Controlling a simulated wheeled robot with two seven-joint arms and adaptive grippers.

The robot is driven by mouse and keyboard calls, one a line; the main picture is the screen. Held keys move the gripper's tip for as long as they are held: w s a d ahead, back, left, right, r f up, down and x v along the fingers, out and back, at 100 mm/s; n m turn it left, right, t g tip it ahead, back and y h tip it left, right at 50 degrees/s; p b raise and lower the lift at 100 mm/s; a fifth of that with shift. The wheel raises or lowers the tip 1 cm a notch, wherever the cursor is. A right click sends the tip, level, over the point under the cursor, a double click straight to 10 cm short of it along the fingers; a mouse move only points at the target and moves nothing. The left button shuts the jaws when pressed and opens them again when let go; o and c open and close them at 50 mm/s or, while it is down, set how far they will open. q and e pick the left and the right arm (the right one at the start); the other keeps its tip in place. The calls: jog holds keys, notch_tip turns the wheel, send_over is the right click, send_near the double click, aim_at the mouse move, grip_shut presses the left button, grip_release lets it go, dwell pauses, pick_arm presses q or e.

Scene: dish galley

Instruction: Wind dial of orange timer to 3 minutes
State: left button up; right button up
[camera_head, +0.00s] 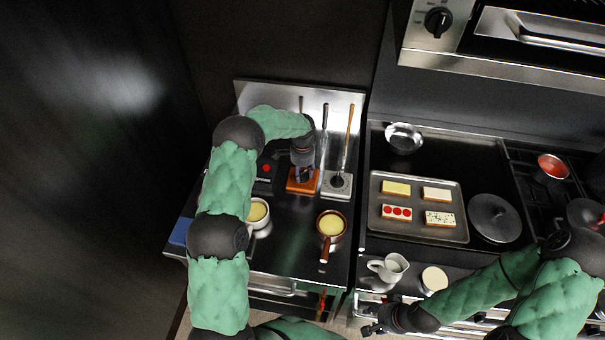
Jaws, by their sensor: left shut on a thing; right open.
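The orange timer (294,187) stands on the dark left counter, near its back. My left gripper (303,172) is over the timer from above, its fingers closed at the dial. The dial and its marks are hidden under the gripper, so the setting cannot be read. My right gripper (372,320) is open and empty at the front edge of the right counter, low in the view.
Left of the timer is a dark box with a red spot (266,168); right of it, a grey-white holder (337,184) with long-handled tools. A bowl (258,212), a pan (331,226), a tray (455,190), a jug (389,268) and a lid (494,217) stand nearby.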

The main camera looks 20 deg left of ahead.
aim_at(303, 172)
pick_arm(q)
jog(key=shift+d+f, duration=0.1)
jog(key=shift+s, duration=0.1)
dwell(0.3)
jog(key=o, duration=1.2)
jog(key=shift+c, duration=0.2)
jog(key=shift+r, duration=0.3)
notch_tip(303, 172, up, 12)
jog(key=shift+f, duration=0.25)
